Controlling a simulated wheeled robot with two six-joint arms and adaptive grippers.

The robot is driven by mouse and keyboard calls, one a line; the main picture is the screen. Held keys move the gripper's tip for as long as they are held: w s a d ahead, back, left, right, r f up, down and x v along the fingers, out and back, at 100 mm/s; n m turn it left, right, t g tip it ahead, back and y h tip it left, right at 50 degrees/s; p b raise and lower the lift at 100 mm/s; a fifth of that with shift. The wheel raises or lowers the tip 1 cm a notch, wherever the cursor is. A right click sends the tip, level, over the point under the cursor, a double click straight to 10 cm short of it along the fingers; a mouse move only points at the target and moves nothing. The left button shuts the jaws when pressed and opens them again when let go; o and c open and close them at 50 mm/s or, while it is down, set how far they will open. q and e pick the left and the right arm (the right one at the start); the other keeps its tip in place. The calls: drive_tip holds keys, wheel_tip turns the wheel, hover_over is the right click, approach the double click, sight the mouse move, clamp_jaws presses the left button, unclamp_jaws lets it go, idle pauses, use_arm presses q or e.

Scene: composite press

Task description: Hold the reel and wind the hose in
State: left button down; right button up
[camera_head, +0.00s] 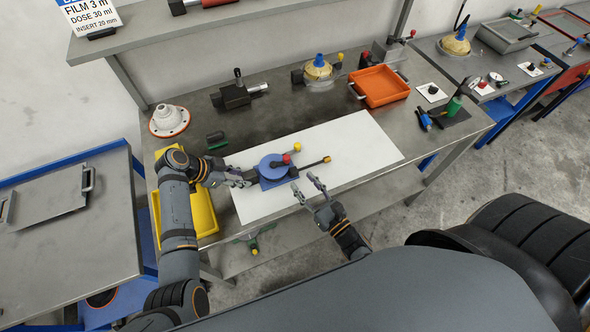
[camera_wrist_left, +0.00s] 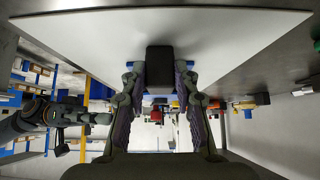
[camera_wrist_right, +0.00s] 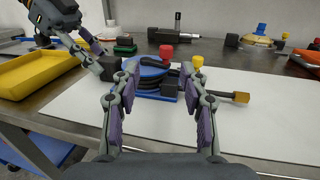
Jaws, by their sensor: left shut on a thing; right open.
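The blue reel (camera_head: 271,164) stands on the white sheet (camera_head: 350,143). It has a red knob (camera_wrist_right: 166,52) and a yellow knob (camera_wrist_right: 198,62). The dark hose (camera_head: 311,165) runs out to the right and ends in a brass-coloured tip (camera_wrist_right: 241,97). My left gripper (camera_head: 249,178) is shut on the reel's black block (camera_wrist_left: 160,65), at the reel's left side. My right gripper (camera_head: 305,184) is open and empty, in front of the reel and apart from it. In the right wrist view its fingers (camera_wrist_right: 157,82) frame the reel, and the right finger partly overlaps the hose.
A yellow tray (camera_head: 203,212) lies left of the sheet. An orange tray (camera_head: 380,86), a black clamp-like device (camera_head: 236,96) and a white flanged part (camera_head: 169,120) stand at the back. The sheet right of the hose is clear.

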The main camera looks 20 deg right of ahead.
sight(287, 156)
drive_tip(key=d+n+g+y, duration=0.1)
drive_tip(key=d+y, duration=0.1)
drive_tip(key=w+d+n+g+y, duration=0.1)
drive_tip(key=d+n+g+y, duration=0.1)
drive_tip(key=w+d+n+g+y, duration=0.1)
drive_tip(key=d+n+y, duration=0.1)
drive_tip(key=y, duration=0.1)
drive_tip(key=shift+w+d+g, duration=0.15)
drive_tip(key=shift+d+g, duration=0.1)
drive_tip(key=shift+g, duration=0.05)
drive_tip(key=shift+w+a, duration=0.25)
drive_tip(key=shift+a, duration=0.1)
drive_tip(key=x, duration=1.1)
drive_tip(key=shift+w, duration=0.1)
clamp_jaws()
